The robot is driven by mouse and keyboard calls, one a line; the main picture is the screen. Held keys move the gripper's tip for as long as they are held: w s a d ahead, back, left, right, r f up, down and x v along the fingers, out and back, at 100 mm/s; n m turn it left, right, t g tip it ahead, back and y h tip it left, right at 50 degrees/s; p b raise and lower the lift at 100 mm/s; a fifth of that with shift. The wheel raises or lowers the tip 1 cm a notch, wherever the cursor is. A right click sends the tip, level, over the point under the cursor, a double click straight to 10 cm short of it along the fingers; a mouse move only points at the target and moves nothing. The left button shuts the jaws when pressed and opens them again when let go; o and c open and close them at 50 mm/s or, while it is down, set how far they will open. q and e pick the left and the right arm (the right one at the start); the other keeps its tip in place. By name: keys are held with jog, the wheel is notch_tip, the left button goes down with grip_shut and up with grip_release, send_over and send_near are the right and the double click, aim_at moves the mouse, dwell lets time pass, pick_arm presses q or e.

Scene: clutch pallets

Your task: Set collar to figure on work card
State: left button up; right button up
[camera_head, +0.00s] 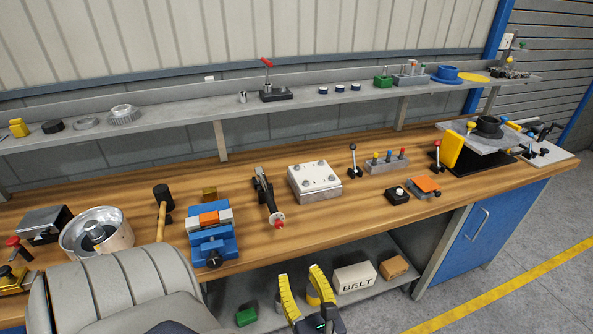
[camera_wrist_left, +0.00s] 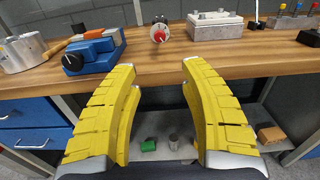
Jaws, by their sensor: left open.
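A dark hand tool (camera_head: 265,195) lies on the wooden bench, with a pale round collar and red end knob (camera_head: 278,221) towards the front edge. The collar and knob also show in the left wrist view (camera_wrist_left: 159,33), facing the camera; any marks on them are too small to read. I cannot make out a work card with a figure. My left gripper (camera_head: 302,274), with yellow fingers, is open and empty in front of the bench, below and apart from the collar. In its wrist view the fingers (camera_wrist_left: 160,68) stand wide apart with the knob beyond them. My right gripper is not in view.
A blue vise (camera_head: 212,245) stands left of the tool, and a white-topped block (camera_head: 315,178) right of it. A mallet (camera_head: 162,210) and metal bowl (camera_head: 97,232) are further left. The lower shelf holds a BELT box (camera_head: 355,278). A grey padded shape (camera_head: 120,285) fills the lower left.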

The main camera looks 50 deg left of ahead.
aim_at(279, 226)
pick_arm(q)
jog(key=x, duration=1.7)
jog(key=shift+w+a, duration=0.1)
grip_shut()
